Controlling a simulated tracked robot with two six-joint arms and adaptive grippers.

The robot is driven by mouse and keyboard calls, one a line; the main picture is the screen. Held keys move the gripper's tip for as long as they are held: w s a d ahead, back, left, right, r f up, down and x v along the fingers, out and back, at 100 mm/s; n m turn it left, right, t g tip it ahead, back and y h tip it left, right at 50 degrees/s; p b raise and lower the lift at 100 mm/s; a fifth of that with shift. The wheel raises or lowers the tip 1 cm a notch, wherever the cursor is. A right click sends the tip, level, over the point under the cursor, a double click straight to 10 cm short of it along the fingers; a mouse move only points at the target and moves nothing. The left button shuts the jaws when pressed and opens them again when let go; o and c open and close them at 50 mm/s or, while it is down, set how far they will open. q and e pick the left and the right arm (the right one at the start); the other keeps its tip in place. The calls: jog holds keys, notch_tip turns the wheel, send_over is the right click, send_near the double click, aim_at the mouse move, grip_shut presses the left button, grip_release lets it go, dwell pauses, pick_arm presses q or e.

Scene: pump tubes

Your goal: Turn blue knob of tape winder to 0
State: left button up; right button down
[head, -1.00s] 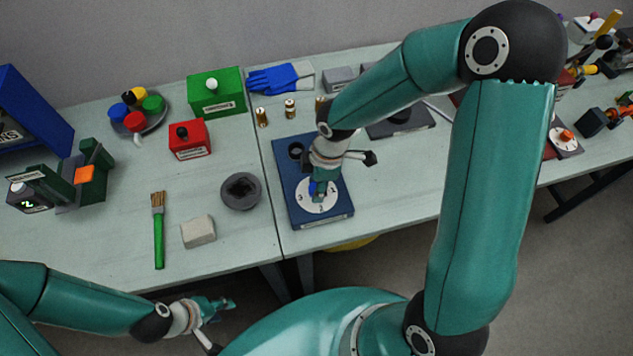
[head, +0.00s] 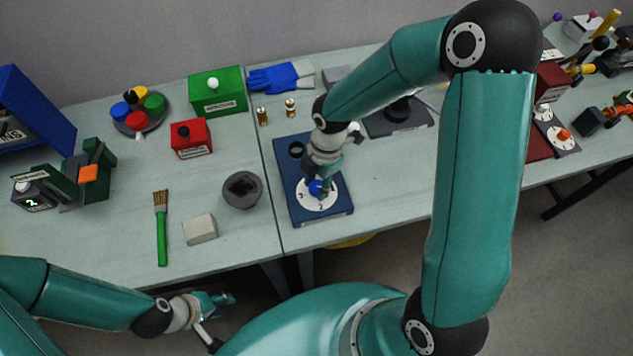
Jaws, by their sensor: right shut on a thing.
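The tape winder (head: 293,193) is a flat blue box on the table, with a white numbered dial (head: 318,202) near its front end. The blue knob (head: 315,187) sits on the dial. My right gripper (head: 321,184) points down from above and is shut on the blue knob, partly hiding it and the dial. The digits 3 and 2 show on the dial's front; I cannot tell which number the knob points to. My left gripper (head: 226,299) is low at the front, off the table edge and away from the winder; its fingers are too small to judge.
Left of the winder lie a grey round holder (head: 242,190), a pale block (head: 200,229) and a green brush (head: 161,229). Red (head: 191,139) and green (head: 218,91) boxes stand behind. A dark device (head: 397,119) is behind right. Bare tabletop lies right of the winder.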

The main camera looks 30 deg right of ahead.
jog(key=n, duration=0.3)
jog(key=shift+n+g, duration=0.3)
jog(key=c, duration=0.9)
grip_release()
jog(key=shift+c, duration=0.2)
